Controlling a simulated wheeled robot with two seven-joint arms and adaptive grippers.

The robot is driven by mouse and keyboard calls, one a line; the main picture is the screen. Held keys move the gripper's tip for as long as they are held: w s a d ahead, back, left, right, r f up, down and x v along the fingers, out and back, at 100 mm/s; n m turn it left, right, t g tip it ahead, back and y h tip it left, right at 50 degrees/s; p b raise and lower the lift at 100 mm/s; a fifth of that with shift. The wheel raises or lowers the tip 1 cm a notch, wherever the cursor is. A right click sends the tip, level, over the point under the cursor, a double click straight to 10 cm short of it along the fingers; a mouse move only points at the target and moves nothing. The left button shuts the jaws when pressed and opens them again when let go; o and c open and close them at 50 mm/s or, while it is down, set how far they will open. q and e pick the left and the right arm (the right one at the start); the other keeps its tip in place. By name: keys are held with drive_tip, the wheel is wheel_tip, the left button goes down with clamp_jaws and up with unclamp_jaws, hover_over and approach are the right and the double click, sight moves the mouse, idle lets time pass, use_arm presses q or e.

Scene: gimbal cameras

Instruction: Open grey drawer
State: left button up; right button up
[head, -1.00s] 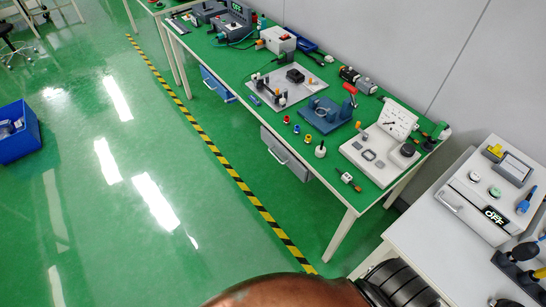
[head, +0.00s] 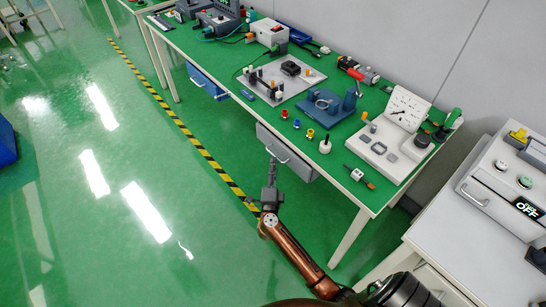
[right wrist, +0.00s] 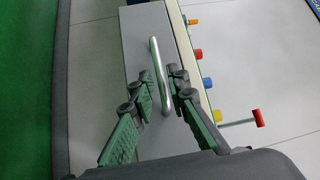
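The grey drawer (head: 296,160) hangs under the front edge of the green-topped workbench in the head view and looks shut. Its grey front (right wrist: 137,28) and silver bar handle (right wrist: 156,60) show in the right wrist view. My right gripper (head: 271,166) is at the drawer front. In the right wrist view its two fingers (right wrist: 161,78) are apart, one on each side of the handle. I cannot tell whether they touch it. My left gripper is not in view.
A blue drawer (head: 208,84) hangs farther left under the same workbench (head: 345,155). Tools and small parts stand on its top. A white side table (head: 440,240) with a grey device is at the right. The green floor in front is clear up to the striped line (head: 205,155).

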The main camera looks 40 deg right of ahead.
sight(274, 155)
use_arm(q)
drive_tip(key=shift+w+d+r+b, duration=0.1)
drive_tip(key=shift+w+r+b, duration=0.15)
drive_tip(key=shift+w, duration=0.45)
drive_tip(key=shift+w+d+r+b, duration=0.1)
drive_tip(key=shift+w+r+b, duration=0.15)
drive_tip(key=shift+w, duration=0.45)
use_arm(e)
drive_tip(key=shift+x, duration=2.3)
drive_tip(key=shift+f, duration=0.1)
clamp_jaws()
drive_tip(key=shift+a, duration=0.1)
